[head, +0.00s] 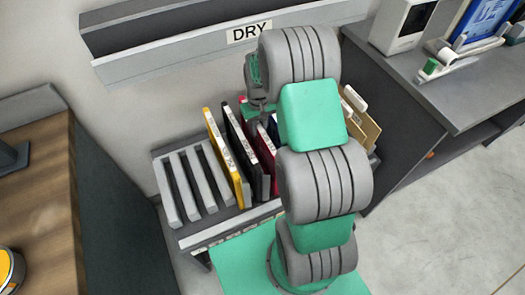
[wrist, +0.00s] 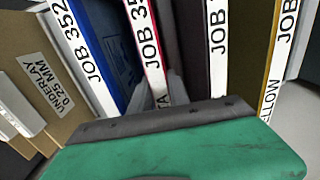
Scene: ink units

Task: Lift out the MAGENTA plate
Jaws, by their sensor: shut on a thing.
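The magenta plate (wrist: 153,70) stands on edge in the rack, with a white label strip reading "JOB 35…" and "…TA" along its edge. It also shows in the head view (head: 266,152), partly behind my arm. My gripper (wrist: 164,92) is shut on this plate's edge; a grey finger shows just right of the label. In the head view my gripper is mostly hidden behind my arm. A blue plate (wrist: 112,45) stands to its left in the wrist view, and a black plate (wrist: 238,80) and a yellow plate (wrist: 272,72) stand to its right.
The rack (head: 197,184) has several empty slots left of the yellow plate. Tan underlay boards (head: 361,120) stand at its right end. A ledge marked DRY (head: 180,55) is on the wall above. A grey bench (head: 440,90) is at right, a wooden table (head: 40,190) at left.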

